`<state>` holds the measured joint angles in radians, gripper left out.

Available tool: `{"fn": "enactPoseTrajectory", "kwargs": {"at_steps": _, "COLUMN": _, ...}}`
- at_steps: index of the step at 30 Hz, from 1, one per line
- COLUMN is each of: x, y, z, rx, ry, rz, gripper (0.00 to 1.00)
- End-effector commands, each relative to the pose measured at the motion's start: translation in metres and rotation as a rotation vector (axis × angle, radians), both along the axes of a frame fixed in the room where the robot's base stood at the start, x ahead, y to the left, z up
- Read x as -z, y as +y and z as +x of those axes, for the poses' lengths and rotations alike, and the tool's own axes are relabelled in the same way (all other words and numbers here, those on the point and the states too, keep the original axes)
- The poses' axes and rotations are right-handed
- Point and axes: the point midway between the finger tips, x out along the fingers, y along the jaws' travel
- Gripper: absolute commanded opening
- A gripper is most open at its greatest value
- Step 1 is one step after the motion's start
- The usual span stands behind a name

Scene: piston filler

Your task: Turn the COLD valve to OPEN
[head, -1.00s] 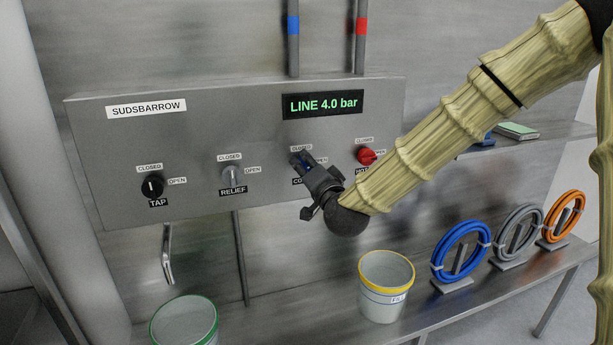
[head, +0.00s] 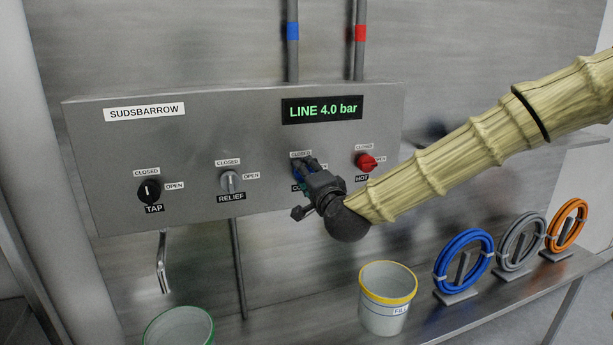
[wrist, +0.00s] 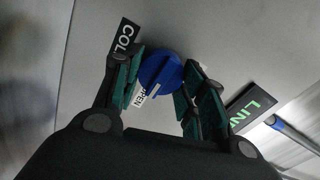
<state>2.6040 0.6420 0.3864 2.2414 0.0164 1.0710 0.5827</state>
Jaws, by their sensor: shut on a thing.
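The COLD valve is a blue round knob (wrist: 161,74) between my fingertips in the wrist view. In the head view my gripper (head: 304,170) covers most of it on the grey panel. My gripper is shut on the knob, with green-padded fingers on either side. In the wrist view the COLD label (wrist: 123,43) lies up and left of the knob, and the partly covered OPEN label (wrist: 141,96) is below it. A pale line shows on the knob's lower part near OPEN; its exact setting is hard to read.
The red HOT knob (head: 366,162) sits close to the right of my gripper. The RELIEF knob (head: 230,182) and black TAP knob (head: 149,191) are to the left. A display (head: 322,109) reads LINE 4.0 bar. A yellow-rimmed bucket (head: 387,300) and hose coils (head: 463,264) stand below.

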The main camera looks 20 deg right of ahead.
Motion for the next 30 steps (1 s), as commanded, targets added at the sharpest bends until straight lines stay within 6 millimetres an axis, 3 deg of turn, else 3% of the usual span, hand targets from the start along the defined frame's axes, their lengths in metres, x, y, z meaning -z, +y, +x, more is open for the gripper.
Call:
{"fn": "enactPoseTrajectory", "kwargs": {"at_steps": 5, "x": 0.001, "y": -0.001, "z": 0.000, "rx": 0.001, "ry": 0.002, "rz": 0.001, "gripper": 0.17}}
{"fn": "enactPoseTrajectory", "kwargs": {"at_steps": 6, "x": 0.001, "y": -0.001, "z": 0.000, "rx": 0.001, "ry": 0.002, "rz": 0.001, "gripper": 0.45}}
{"fn": "enactPoseTrajectory", "kwargs": {"at_steps": 9, "x": 0.001, "y": 0.000, "z": 0.000, "rx": 0.001, "ry": 0.001, "rz": 0.000, "gripper": 0.63}}
{"fn": "enactPoseTrajectory", "kwargs": {"at_steps": 22, "x": 0.000, "y": 0.000, "z": -0.006, "rx": -0.001, "ry": 0.000, "rz": 0.000, "gripper": 0.63}}
{"fn": "enactPoseTrajectory", "kwargs": {"at_steps": 30, "x": 0.000, "y": -0.001, "z": -0.046, "rx": -0.001, "ry": 0.000, "rz": 0.001, "gripper": 0.63}}
